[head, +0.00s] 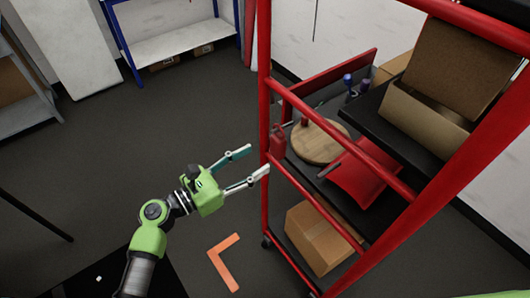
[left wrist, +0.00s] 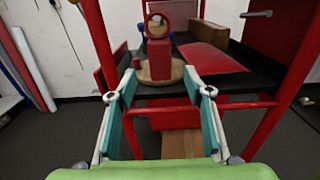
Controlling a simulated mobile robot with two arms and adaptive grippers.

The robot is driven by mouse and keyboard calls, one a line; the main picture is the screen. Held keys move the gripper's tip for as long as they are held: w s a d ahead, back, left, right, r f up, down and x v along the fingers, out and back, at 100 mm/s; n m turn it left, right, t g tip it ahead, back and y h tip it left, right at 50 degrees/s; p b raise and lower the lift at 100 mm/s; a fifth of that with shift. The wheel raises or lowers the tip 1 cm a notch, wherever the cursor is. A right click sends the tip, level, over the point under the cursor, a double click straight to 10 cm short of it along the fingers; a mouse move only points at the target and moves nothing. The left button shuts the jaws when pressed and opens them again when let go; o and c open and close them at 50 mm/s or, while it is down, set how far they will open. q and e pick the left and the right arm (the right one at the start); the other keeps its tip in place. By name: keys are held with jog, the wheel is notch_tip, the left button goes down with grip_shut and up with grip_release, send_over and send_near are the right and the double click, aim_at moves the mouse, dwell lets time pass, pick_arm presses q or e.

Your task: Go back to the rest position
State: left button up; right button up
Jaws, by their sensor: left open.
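My left gripper (head: 259,163) is open and empty in the head view, with its fingers pointing right at the red rack (head: 264,110). Its fingertips are close to the rack's left post; I cannot tell whether they touch it. In the left wrist view the two fingers (left wrist: 159,92) stand apart, and a red bottle-like object (left wrist: 159,60) on the shelf shows beyond the gap between them. That red object also shows in the head view (head: 278,140) just inside the rack. My right gripper is not in view.
A round wooden board (head: 320,142) and a red tray-like piece (head: 358,180) lie on the rack's middle shelf. Cardboard boxes sit above (head: 425,112) and below (head: 318,238). An orange L-shaped mark (head: 222,264) is on the floor. The floor left of the rack is largely clear.

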pick_arm(q)
jog(key=v, duration=0.6)
jog(key=s+a+f+m+g+y+b, duration=0.1)
jog(key=s+a+f+m+g+y, duration=0.15)
jog(key=f, duration=1.05)
jog(key=s+a+f+m+g+y, duration=0.1)
jog(key=s+a+f+m+y, duration=0.25)
jog(key=f, duration=0.95)
jog(key=s+a+f+m+g+y+b, duration=0.1)
jog(key=s+a+f+m+y, duration=0.2)
jog(key=f, duration=1)
jog(key=s+a+f+m+g+y, duration=0.1)
jog(key=s+a+f+m+y, duration=0.1)
jog(key=s+f+m, duration=0.4)
jog(key=s+a+f+m+g+y+b, duration=0.1)
jog(key=s+f+m, duration=0.5)
jog(key=s, duration=0.8)
jog(key=s+a+f+m+g+y+b, duration=0.1)
jog(key=s+a+f+m+g+y, duration=0.1)
jog(key=s+f+m, duration=0.4)
jog(key=s+a+f+g, duration=0.1)
jog(key=s+f, duration=0.1)
jog(key=s, duration=0.2)
jog(key=shift+s+a+m+y, duration=0.25)
jog(key=shift+a+m+y, duration=0.05)
jog(key=shift+a+m, duration=0.1)
jog(key=shift+d, duration=0.1)
